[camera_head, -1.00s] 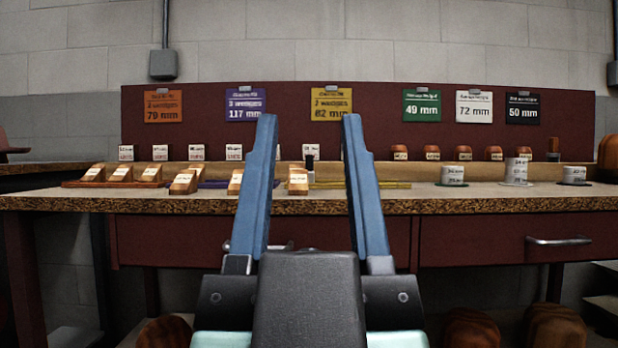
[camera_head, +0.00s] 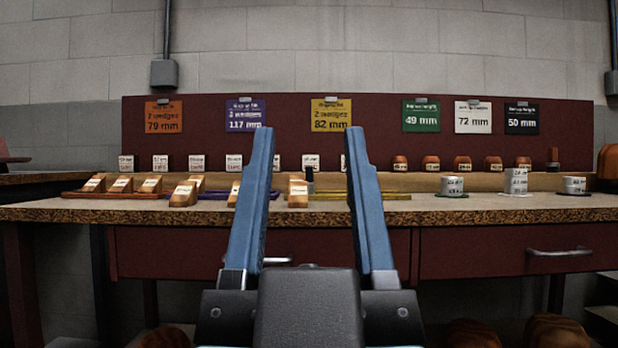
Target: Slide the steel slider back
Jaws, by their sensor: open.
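My gripper (camera_head: 309,135) is in the middle foreground, with two long blue fingers standing apart and nothing between them. It appears in front of the bench (camera_head: 480,213), apart from everything on it. I cannot identify a steel slider for certain. A small dark upright piece (camera_head: 309,174) shows between the fingers, at the back ledge below a white label. It is too small to tell what it is. The fingers hide parts of the bench top and a wedge on the left.
Several wooden wedges (camera_head: 298,194) stand on the bench's left half, near a purple strip (camera_head: 214,194) and a yellow strip (camera_head: 385,196). White labelled cylinders (camera_head: 519,181) stand on the right. A dark red board (camera_head: 380,130) with coloured signs rises behind. A drawer handle (camera_head: 560,252) sticks out at the right.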

